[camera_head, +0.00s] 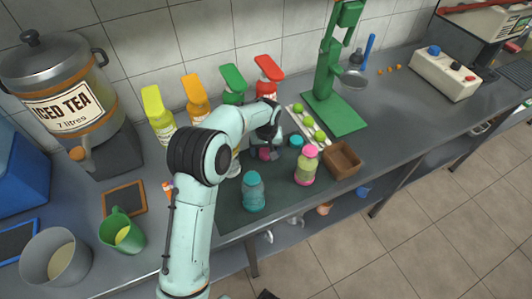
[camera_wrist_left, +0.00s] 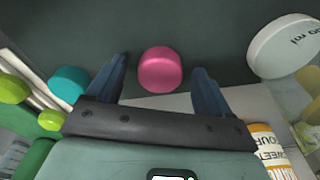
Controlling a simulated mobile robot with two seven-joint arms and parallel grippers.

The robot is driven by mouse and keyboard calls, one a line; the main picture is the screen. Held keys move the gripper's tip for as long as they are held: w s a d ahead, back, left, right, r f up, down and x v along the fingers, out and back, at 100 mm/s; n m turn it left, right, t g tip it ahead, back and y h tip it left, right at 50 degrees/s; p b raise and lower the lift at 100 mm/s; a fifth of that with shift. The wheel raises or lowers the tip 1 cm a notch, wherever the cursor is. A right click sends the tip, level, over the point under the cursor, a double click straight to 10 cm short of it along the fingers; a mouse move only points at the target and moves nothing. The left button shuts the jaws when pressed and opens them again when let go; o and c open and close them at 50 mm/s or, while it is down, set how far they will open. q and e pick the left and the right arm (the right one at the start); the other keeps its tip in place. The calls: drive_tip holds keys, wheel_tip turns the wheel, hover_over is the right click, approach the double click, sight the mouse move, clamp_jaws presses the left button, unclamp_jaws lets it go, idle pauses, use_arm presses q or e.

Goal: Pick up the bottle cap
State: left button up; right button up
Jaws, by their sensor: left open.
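A pink bottle cap (camera_wrist_left: 160,70) lies on the dark surface in the left wrist view. It shows as a small pink spot under the gripper in the head view (camera_head: 264,154). My left gripper (camera_wrist_left: 162,78) is open, with one blue finger on each side of the pink cap and visible gaps between. The gripper points down over the counter in the head view (camera_head: 267,150). A teal cap (camera_wrist_left: 68,85) lies outside the fingers, to their left; it also shows in the head view (camera_head: 296,141). My right gripper is not in view.
A teal bottle (camera_head: 253,192) and a pink-capped bottle (camera_head: 306,167) stand near the counter's front. A wooden box (camera_head: 342,160), a tray of limes (camera_head: 296,113) and a green press (camera_head: 330,110) are to the right. Several colour-capped sauce bottles stand behind.

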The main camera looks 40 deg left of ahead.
use_arm(q)
drive_tip(key=shift+c, duration=0.3)
drive_tip(key=c, duration=1.1)
drive_tip(key=shift+o, duration=0.2)
drive_tip(key=shift+r, duration=0.1)
